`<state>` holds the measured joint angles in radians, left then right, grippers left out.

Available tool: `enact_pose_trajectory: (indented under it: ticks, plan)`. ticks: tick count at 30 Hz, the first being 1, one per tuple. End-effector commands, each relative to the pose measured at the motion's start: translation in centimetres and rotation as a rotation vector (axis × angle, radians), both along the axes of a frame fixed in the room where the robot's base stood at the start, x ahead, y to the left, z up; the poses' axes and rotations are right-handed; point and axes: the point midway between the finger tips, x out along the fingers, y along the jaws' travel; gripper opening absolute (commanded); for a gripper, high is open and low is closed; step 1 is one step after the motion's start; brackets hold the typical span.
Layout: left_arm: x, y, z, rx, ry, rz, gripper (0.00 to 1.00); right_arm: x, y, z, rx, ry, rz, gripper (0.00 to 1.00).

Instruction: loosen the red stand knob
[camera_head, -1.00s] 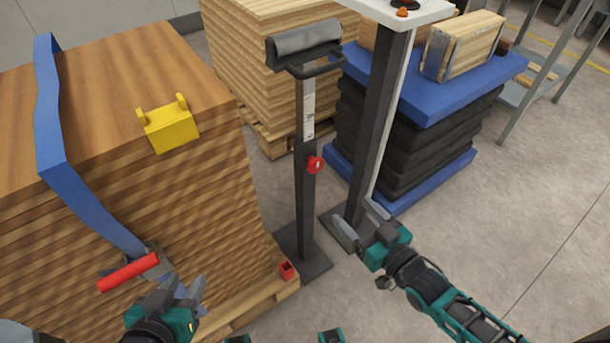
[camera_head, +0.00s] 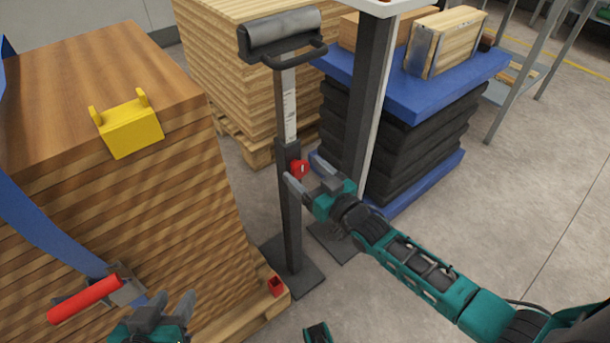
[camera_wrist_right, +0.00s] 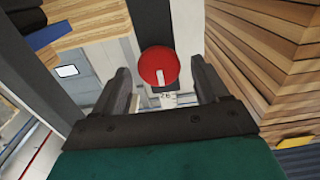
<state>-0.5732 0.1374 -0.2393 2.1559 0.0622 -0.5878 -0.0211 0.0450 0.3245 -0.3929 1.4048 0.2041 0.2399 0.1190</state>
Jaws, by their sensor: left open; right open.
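The red stand knob (camera_head: 299,169) sticks out from the dark upright post (camera_head: 290,217) of the roller stand. My right gripper (camera_head: 303,168) is open, with its two fingers on either side of the knob in the head view. In the right wrist view the round red knob (camera_wrist_right: 159,67), with a white mark, sits between the open fingers of my right gripper (camera_wrist_right: 160,90). Contact between fingers and knob cannot be made out. My left gripper (camera_head: 165,312) is open and empty at the lower left, near the strap's red-handled ratchet (camera_head: 90,298).
The stand's grey roller (camera_head: 282,34) tops the post. A wooden stack (camera_head: 120,210) with a yellow corner piece (camera_head: 130,127) and blue strap (camera_head: 45,230) stands left. Floor at the right is clear.

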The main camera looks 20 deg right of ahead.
Motion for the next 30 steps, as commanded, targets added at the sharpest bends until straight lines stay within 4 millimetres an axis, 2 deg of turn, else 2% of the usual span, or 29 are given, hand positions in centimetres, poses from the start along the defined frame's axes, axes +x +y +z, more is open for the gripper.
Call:
enact_pose_trajectory:
  ticks: [4, 11, 28, 30]
  plan:
    - [0.15, -0.04, 0.16, -0.001, -0.004, -0.001, 0.43, 0.68, 0.25, -0.01, 0.000, 0.000, 0.000, 0.74]
    - [0.22, -0.02, 0.24, -0.001, -0.005, -0.001, 0.43, 0.71, 0.26, 0.03, 0.000, 0.000, 0.000, 0.74]
    - [0.26, 0.16, 0.07, 0.001, -0.006, 0.002, 0.43, 0.68, 0.25, 0.02, 0.000, 0.000, 0.000, 0.21]
    - [0.26, 0.16, 0.07, 0.000, -0.006, 0.004, 0.43, 0.68, 0.25, 0.02, -0.001, 0.000, 0.000, 0.20]
